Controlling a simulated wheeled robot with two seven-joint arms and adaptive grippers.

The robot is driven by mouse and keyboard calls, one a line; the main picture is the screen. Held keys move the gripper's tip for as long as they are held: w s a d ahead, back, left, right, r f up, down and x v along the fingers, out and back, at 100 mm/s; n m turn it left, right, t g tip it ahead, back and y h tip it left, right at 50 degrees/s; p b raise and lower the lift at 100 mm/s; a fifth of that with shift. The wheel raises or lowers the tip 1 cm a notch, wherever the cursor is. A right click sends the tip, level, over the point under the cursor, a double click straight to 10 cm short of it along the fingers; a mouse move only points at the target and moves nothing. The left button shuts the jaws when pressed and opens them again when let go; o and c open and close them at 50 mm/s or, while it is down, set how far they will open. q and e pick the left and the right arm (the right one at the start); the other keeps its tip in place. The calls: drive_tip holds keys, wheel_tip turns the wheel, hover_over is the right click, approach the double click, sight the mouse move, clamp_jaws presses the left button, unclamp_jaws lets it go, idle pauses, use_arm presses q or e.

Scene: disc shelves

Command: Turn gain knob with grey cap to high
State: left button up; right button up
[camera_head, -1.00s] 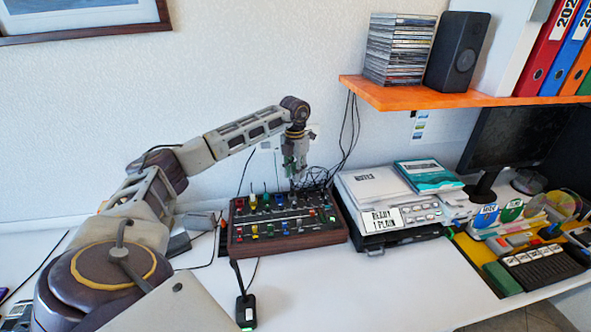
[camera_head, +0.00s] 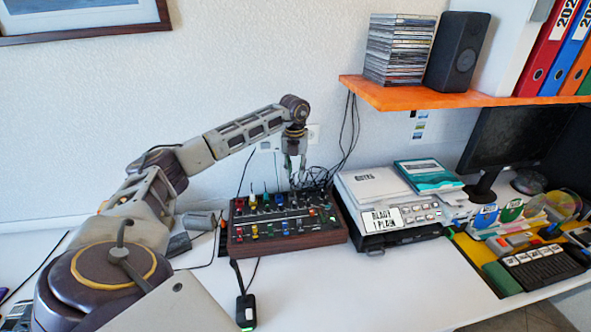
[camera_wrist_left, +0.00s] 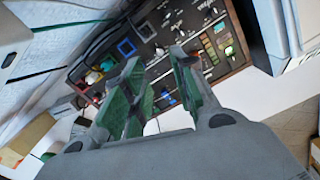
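The mixer (camera_head: 290,241) is a dark panel in a wooden case on the white desk, with several coloured knobs. It also shows in the left wrist view (camera_wrist_left: 222,31), beyond my fingers. My left gripper (camera_head: 296,166) hangs pointing down above the mixer's back edge, right of the tall coloured caps. In the left wrist view the two green-padded fingers of my left gripper (camera_wrist_left: 160,72) stand apart with nothing clearly between them. The fingers cover part of the panel. I cannot pick out the grey-capped knob with certainty. My right gripper is out of view.
Dark cables (camera_head: 318,177) run behind the mixer up the wall. A white printer-like device (camera_head: 372,190) stands close on the mixer's right. A small black device (camera_head: 245,310) lies in front. The orange shelf (camera_head: 440,98) is above right.

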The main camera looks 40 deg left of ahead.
use_arm(q)
drive_tip(key=shift+n, duration=0.8)
drive_tip(key=shift+w, duration=0.1)
drive_tip(key=o, duration=0.3)
drive_tip(key=b, duration=0.1)
drive_tip(key=s+n+b, duration=0.1)
drive_tip(key=b, duration=0.1)
drive_tip(key=shift+s+d+f, duration=0.1)
drive_tip(key=shift+d+f, duration=0.05)
drive_tip(key=shift+f, duration=0.1)
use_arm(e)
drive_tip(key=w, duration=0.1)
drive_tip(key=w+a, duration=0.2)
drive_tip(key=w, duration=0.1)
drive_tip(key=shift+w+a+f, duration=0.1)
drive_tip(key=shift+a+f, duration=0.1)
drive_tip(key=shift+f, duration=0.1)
use_arm(q)
drive_tip(key=shift+f, duration=0.1)
